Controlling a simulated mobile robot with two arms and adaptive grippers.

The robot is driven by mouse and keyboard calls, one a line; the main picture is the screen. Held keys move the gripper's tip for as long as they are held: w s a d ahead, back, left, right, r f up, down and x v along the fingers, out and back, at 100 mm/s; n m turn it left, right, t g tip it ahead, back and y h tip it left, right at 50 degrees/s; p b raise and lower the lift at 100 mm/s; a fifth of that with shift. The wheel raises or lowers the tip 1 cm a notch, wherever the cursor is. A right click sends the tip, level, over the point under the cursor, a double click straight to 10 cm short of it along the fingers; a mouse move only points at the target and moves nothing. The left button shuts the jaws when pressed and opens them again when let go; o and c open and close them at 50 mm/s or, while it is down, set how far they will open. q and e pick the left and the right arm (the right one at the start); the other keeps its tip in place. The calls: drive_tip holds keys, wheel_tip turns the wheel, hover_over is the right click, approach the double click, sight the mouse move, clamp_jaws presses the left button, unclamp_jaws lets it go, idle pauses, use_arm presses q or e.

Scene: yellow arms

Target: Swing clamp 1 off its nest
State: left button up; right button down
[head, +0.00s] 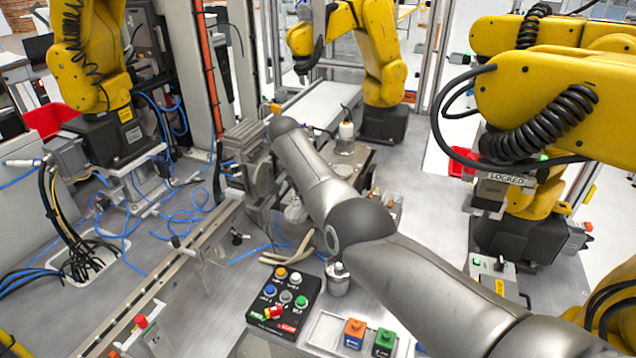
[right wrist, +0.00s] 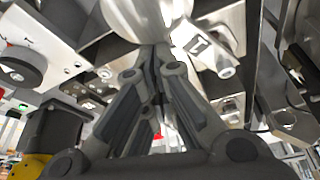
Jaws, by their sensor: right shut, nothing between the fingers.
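My right arm reaches from the lower right of the head view to the metal fixture (head: 255,165) left of centre, and its own links hide the gripper there. In the right wrist view my right gripper (right wrist: 156,62) is shut, with nothing seen between its fingers. Its tips are close to shiny metal parts; I cannot tell if they touch. A metal plate (right wrist: 200,45) with a small dark mark is just right of the tips. I cannot tell which part is clamp 1 or its nest. My left gripper is not in view.
A black button box (head: 285,300) stands on the bench in front of the fixture. Blue and orange blocks (head: 354,334) are near the front edge. Yellow robot arms (head: 92,60) stand around the bench. Blue hoses (head: 130,225) lie on the left side.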

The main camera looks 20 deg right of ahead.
sight(299, 202)
drive_tip(key=a, duration=0.2)
drive_tip(key=shift+a, duration=0.4)
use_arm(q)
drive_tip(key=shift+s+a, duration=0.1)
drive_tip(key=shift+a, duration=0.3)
use_arm(e)
drive_tip(key=shift+a, duration=0.25)
drive_tip(key=shift+w, duration=0.1)
drive_tip(key=shift+r, duration=0.1)
drive_tip(key=d+p, duration=0.2)
drive_tip(key=d, duration=0.1)
drive_tip(key=d+p, duration=0.1)
drive_tip(key=shift+s+d+r, duration=0.2)
drive_tip(key=shift+d+r, duration=0.05)
drive_tip(key=shift+r, duration=0.1)
use_arm(q)
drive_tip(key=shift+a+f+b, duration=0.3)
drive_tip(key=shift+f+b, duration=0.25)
drive_tip(key=shift+b, duration=1.45)
use_arm(e)
drive_tip(key=w+a+v, duration=0.1)
drive_tip(key=v, duration=0.8)
drive_tip(key=shift+w+r, duration=0.2)
drive_tip(key=shift+w, duration=0.15)
drive_tip(key=shift+a, duration=0.1)
